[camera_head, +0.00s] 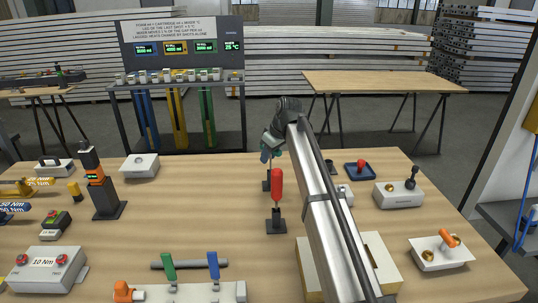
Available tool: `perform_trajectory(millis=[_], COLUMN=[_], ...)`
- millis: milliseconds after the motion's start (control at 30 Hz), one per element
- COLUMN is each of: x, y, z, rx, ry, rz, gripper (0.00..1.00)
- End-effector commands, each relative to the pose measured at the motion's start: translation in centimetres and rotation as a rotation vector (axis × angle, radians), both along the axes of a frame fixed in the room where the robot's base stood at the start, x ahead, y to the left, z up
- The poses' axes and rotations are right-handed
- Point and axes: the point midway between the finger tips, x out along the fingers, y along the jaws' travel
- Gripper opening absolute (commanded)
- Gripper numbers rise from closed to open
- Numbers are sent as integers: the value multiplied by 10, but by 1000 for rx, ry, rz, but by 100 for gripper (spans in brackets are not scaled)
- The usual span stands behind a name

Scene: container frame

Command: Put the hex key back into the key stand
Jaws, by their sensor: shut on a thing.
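My gripper (267,154) is over the middle of the bench, pointing down, with its fingers shut. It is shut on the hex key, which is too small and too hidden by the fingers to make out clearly. A small dark stand (266,185) stands just below the gripper; I take it for the key stand. Its top is close to the fingertips, and I cannot tell whether the key touches it. A red-handled tool (276,186) stands upright in a black holder (276,226) just in front of that stand.
My arm crosses the bench's right middle and hides part of a pale box (385,262). Left stands a black post with an orange display (95,180). Right are a blue tray (361,171) and a box with a black lever (400,193). Front has a green- and blue-handled fixture (190,291).

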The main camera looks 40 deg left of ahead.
Motion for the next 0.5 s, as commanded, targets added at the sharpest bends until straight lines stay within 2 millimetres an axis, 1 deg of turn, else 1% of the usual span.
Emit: perform_trajectory(millis=[500], x=[0], y=[0], z=[-5], rx=[1], ry=[0], rz=[0], gripper=[0])
